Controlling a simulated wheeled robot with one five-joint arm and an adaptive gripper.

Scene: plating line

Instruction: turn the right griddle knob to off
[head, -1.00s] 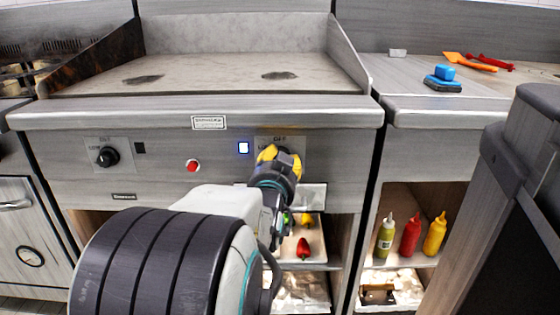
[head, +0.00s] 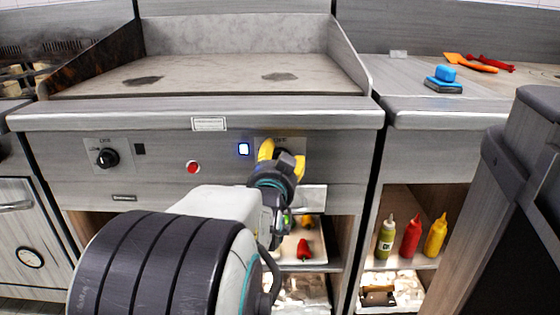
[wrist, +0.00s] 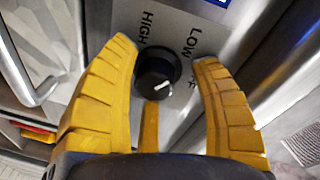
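The right griddle knob (wrist: 157,73) is black and round with a white mark on the lower right of its face in the wrist view. Its plate (wrist: 190,22) reads HIGH and LOW, with a partly hidden OFF to the right. My gripper (wrist: 168,68) has its yellow fingers spread on either side of the knob, with visible gaps, so it is open. In the head view, my gripper (head: 282,156) stands before the right knob's plate and covers most of it. A blue-white light (head: 243,149) is lit left of that plate.
The left knob (head: 107,158) and a red button (head: 193,167) are on the same panel. The griddle's front ledge (head: 110,117) juts out above. Below are a tray of peppers (head: 318,245) and several sauce bottles (head: 410,236).

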